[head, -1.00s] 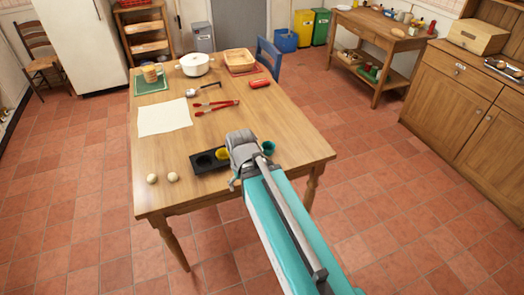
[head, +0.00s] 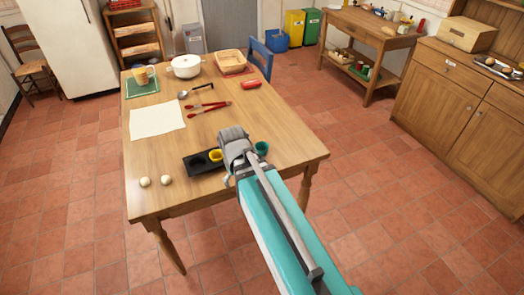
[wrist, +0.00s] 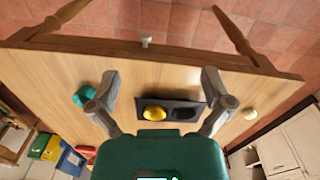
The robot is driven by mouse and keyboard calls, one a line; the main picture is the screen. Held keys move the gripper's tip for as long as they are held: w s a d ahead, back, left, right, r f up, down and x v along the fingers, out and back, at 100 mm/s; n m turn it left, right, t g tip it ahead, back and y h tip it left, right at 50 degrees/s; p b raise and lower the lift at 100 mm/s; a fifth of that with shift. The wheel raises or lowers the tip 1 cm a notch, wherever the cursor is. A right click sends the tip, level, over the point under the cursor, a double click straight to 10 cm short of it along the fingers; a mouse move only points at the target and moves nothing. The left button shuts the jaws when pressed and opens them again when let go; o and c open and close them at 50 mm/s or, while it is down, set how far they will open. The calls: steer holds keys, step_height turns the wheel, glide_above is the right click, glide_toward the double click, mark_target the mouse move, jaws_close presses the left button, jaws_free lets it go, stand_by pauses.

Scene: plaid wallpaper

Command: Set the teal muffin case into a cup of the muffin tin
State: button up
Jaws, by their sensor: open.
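The teal muffin case (head: 262,148) stands on the wooden table, just right of my gripper (head: 233,148) in the head view. In the wrist view the teal case (wrist: 82,96) lies outside the left finger, apart from it. The dark muffin tin (head: 192,170) is on the table to the left of my gripper. In the wrist view the tin (wrist: 142,99) shows between the spread fingers. One cup holds a yellow case (wrist: 154,113); the cup beside it looks empty. My gripper (wrist: 160,82) is open and empty above the table; the arm hides part of the tin in the head view.
Farther back are a white cloth (head: 157,121), red tongs (head: 210,108), a white pot (head: 186,67) and a red object (head: 251,84). Bare tabletop lies behind the tin.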

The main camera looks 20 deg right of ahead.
steer(key=w+d+n+h, duration=0.2)
steer(key=w+d+n, duration=0.5)
steer(key=w+n, duration=0.3)
steer(key=w+d+n+t+h+b, duration=0.1)
steer(key=w+d+n+h, duration=0.1)
steer(key=w+d+n, duration=0.4)
steer(key=shift+w+d+n+t, duration=0.35)
steer(key=shift+w+n, duration=1.95)
steer(key=shift+w, duration=0.75)
steer(key=shift+b, duration=0.3)
steer(key=b, duration=0.8)
glide_toward(261, 146)
steer(key=shift+s+d+f, duration=0.45)
steer(key=shift+s+f, duration=0.3)
steer(key=shift+f, duration=0.1)
steer(key=shift+b+x, duration=2.25)
steer(key=shift+x, duration=0.35)
